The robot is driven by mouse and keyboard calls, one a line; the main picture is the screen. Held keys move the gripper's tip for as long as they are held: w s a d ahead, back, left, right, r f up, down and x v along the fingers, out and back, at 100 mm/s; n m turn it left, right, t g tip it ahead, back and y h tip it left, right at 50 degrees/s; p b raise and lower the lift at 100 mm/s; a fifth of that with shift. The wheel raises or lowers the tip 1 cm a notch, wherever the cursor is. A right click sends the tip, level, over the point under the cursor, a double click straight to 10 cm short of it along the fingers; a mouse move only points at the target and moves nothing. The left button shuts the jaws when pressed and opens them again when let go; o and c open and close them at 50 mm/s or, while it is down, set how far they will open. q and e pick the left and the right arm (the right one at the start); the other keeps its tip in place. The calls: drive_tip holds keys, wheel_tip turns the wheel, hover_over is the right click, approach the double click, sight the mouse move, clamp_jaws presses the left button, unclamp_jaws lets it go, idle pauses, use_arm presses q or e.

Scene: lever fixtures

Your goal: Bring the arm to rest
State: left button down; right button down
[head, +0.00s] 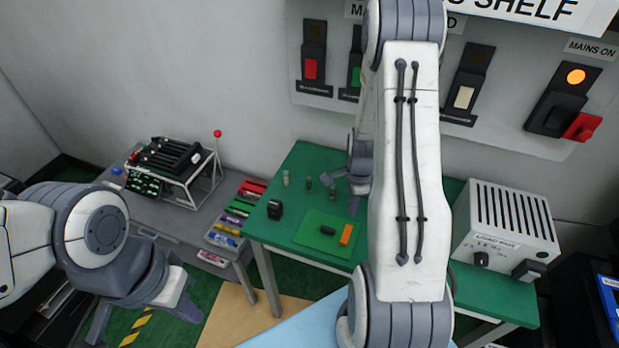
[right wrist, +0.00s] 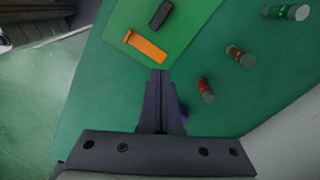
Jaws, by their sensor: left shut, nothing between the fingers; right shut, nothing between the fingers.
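My right gripper (head: 354,204) hangs over the green table in the head view. The right wrist view shows its fingers (right wrist: 161,98) together with nothing between them, beside an orange block (right wrist: 146,46) but apart from it. My right arm runs down the middle of the head view and hides part of the wall panel and table. My left gripper (head: 99,324) is at the lower left, low in front of the grey bench, shut and empty. My left arm comes in from the left edge.
The wall panel (head: 440,135) carries several switches; a red-handled lever (head: 582,127) sits under a lit amber lamp. A white vented box (head: 505,225) stands on the green table (head: 300,160). The grey bench (head: 185,225) holds a rack (head: 172,165) and coloured items.

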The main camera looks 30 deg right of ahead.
drive_tip(key=shift+a, duration=0.1)
drive_tip(key=a+r+n+b, duration=0.1)
drive_tip(key=a+r+n, duration=0.55)
drive_tip(key=a, duration=0.35)
drive_tip(key=a+r+n+b, duration=0.1)
drive_tip(key=a+r+n, duration=0.5)
drive_tip(key=a, duration=0.4)
drive_tip(key=s+a+r+n+b, duration=0.1)
drive_tip(key=s+a+r+n, duration=0.1)
drive_tip(key=s+a+n, duration=0.4)
drive_tip(key=s+a+r+n+y, duration=0.1)
drive_tip(key=s+a+r+n, duration=0.2)
drive_tip(key=s+a+n, duration=0.3)
drive_tip(key=s+n, duration=0.5)
drive_tip(key=shift+r+b, duration=0.15)
drive_tip(key=shift+b, duration=0.25)
